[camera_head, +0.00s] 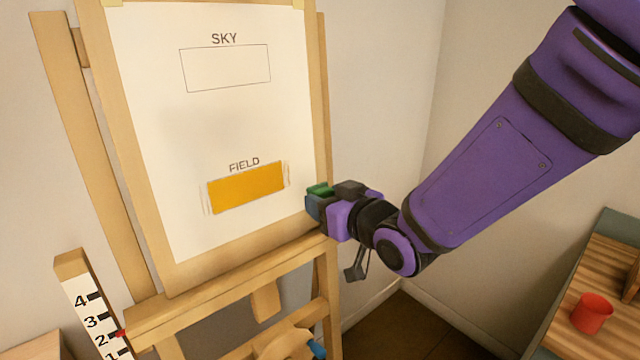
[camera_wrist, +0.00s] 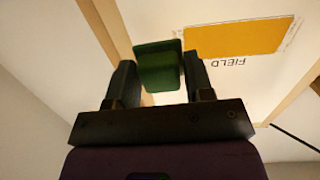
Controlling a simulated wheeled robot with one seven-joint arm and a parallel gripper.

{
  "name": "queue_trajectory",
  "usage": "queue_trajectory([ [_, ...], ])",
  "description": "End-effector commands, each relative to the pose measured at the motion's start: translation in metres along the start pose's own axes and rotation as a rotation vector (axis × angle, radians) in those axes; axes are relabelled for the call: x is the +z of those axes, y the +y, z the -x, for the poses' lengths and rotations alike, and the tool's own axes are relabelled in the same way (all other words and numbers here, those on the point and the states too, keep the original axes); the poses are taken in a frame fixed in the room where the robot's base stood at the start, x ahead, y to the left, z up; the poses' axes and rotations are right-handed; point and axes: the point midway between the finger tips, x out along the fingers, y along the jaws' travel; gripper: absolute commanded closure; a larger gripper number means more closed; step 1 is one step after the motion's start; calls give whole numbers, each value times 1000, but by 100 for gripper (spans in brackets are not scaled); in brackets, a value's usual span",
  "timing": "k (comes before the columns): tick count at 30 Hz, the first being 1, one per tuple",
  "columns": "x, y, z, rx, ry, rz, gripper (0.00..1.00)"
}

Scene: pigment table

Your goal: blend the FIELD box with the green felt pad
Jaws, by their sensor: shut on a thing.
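The FIELD box (camera_head: 246,188) on the white sheet is filled with orange-yellow, with faint pale smudges just past its left and right edges. It also shows upside down in the wrist view (camera_wrist: 238,38). My gripper (camera_head: 322,198) is at the right edge of the easel board, to the right of the FIELD box. In the wrist view my gripper (camera_wrist: 160,80) is shut on the green felt pad (camera_wrist: 157,66). The green pad also shows at the gripper's tip in the head view (camera_head: 319,189). Whether the pad touches the board is unclear.
The SKY box (camera_head: 225,68) above is an empty outline. The sheet sits on a wooden easel (camera_head: 230,278). A numbered scale post (camera_head: 90,310) with a red marker stands at lower left. A red cup (camera_head: 591,313) stands on a wooden surface at lower right.

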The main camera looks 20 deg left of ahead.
Motion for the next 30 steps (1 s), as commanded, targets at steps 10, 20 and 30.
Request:
queue_trajectory([
  [10, -29, -36, 5, -64, 59, 9, 88],
  [20, -30, -37, -24, -62, 57, 10, 88],
  [30, -31, -38, -42, -62, 58, 8, 88],
])
